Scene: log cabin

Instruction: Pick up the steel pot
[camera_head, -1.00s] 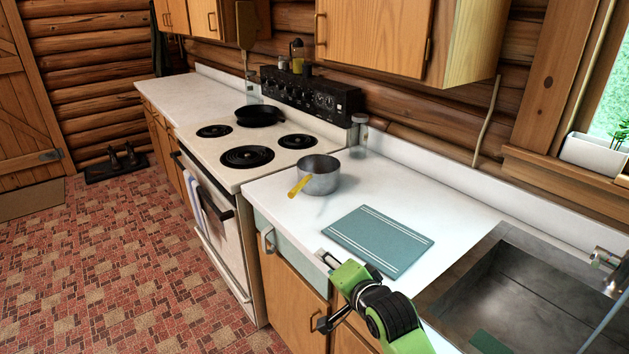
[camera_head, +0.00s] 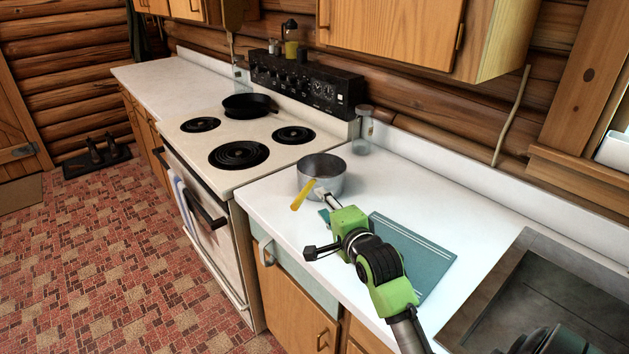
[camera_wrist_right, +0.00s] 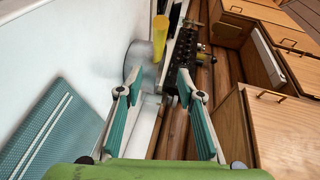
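The steel pot (camera_head: 322,178) stands upright on the white counter, just right of the stove. Its yellow handle (camera_head: 303,195) points toward the front. In the wrist view the pot (camera_wrist_right: 138,58) shows partly behind a finger, with the yellow handle (camera_wrist_right: 160,36) beyond the gap between the fingers. My right gripper (camera_head: 318,225) is open and empty, in front of the pot and close to the handle. Its two fingers (camera_wrist_right: 160,85) are spread in the wrist view. I cannot tell whether it touches the handle. My left gripper is not in view.
A teal cutting board (camera_head: 418,243) lies right of the pot, partly behind my arm. The stove (camera_head: 225,120) holds a black pan (camera_head: 250,105). A glass jar (camera_head: 362,130) stands behind the pot. The sink (camera_head: 530,290) is at right; upper cabinets hang above.

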